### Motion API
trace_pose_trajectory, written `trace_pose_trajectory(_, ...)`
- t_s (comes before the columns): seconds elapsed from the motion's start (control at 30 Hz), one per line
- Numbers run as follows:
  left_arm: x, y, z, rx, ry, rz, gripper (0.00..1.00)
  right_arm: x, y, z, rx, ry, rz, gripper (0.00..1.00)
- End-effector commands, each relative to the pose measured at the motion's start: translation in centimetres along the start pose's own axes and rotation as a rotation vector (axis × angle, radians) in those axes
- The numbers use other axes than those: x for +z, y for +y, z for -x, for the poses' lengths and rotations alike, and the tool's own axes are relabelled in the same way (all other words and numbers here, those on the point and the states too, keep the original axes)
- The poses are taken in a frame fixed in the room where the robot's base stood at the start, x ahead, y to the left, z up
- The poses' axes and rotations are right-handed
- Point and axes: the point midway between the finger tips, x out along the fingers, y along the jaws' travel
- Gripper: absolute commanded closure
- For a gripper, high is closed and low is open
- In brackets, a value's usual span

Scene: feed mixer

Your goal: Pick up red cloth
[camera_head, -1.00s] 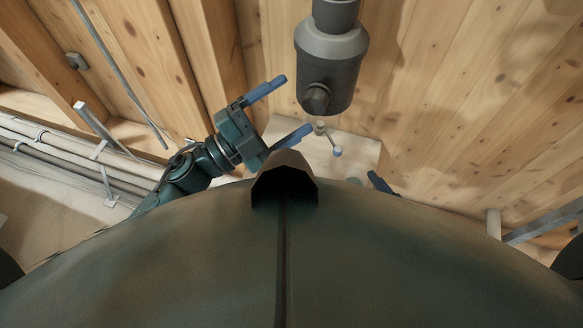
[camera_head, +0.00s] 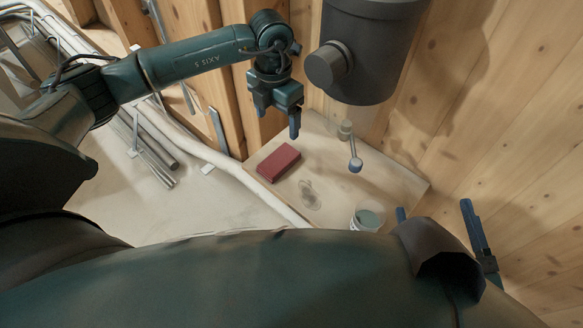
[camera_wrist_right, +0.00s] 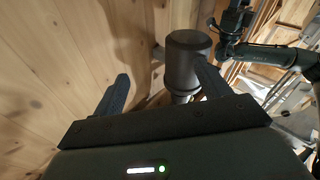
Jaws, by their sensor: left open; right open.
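The red cloth (camera_head: 278,162) looks like a folded, flat rectangular block. It lies on the left part of a pale wooden tabletop (camera_head: 395,185) in the head view. My left gripper (camera_head: 290,128) is open and empty, pointing down above and slightly behind the cloth, apart from it. My right gripper (camera_head: 434,206) is open and empty at the right edge of the tabletop, well away from the cloth. Its two spread fingers also show in the right wrist view (camera_wrist_right: 163,75). The cloth is not visible there.
The dark grey mixer (camera_head: 365,55) hangs over the back of the tabletop, with a blue-ended lever (camera_head: 355,163) below it. A cup (camera_head: 368,218) and a clear glass-like item (camera_head: 310,195) stand in front. Pipes (camera_head: 235,165) run along the left; wooden walls enclose the back and right.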

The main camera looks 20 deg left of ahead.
Motion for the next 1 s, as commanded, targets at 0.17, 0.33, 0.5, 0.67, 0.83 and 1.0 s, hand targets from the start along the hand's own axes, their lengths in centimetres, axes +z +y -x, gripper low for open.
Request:
trace_pose_trajectory(0.17, -0.1, 0.5, -2.8, 0.020, 0.008, 0.006, 0.20, 0.2, -0.1, -0.1, -0.002, 0.018, -0.017, 0.24)
trace_pose_trajectory(0.33, -0.1, 0.5, -6.0, 0.017, 0.006, 0.003, 0.20, 0.3, -0.2, -0.3, -0.004, 0.033, -0.044, 0.24)
trace_pose_trajectory(0.5, -0.1, 0.5, -7.6, 0.016, 0.003, 0.004, 0.20, 0.2, -0.3, -0.4, -0.006, 0.039, -0.060, 0.24)
trace_pose_trajectory(0.67, -0.2, 0.4, -8.4, 0.016, 0.004, 0.003, 0.20, 0.2, -0.4, -0.4, -0.007, 0.043, -0.069, 0.24)
trace_pose_trajectory(0.83, -0.5, -0.1, -10.8, 0.015, 0.005, 0.002, 0.20, 0.7, -0.6, -0.4, -0.009, 0.056, -0.094, 0.24)
trace_pose_trajectory(1.0, -0.6, -0.1, -13.0, 0.015, 0.004, 0.003, 0.20, 0.7, -0.7, -0.6, -0.015, 0.066, -0.124, 0.24)
